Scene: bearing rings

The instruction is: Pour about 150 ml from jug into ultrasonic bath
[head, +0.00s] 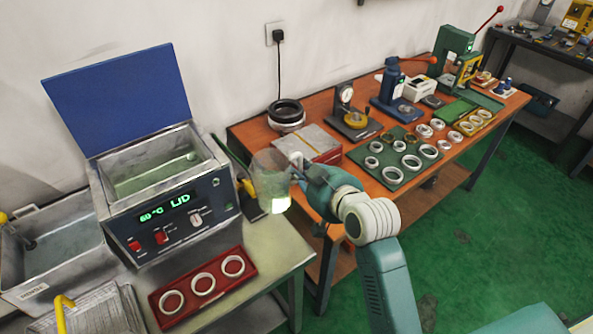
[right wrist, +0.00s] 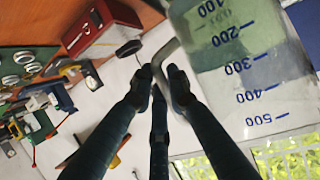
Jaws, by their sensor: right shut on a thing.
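The ultrasonic bath (head: 165,225) stands on the bench at left in the head view. Its blue lid (head: 120,97) is raised and its display reads 60 °C LID. The tank looks greenish inside; its level is unclear. The clear jug (head: 271,182) is right of the bath, apart from it and roughly upright. A pale bright layer shows in its lower part. In the right wrist view the jug (right wrist: 235,60) shows blue marks from 100 to 500. My right gripper (head: 300,168) is shut on its handle (right wrist: 166,52). My left gripper is not in view.
A red tray (head: 160,318) with three rings lies in front of the bath. A sink (head: 50,262) and wire basket (head: 105,312) are at left. The orange table (head: 330,130) behind the jug carries a red box (head: 318,155), rings, gauges and presses.

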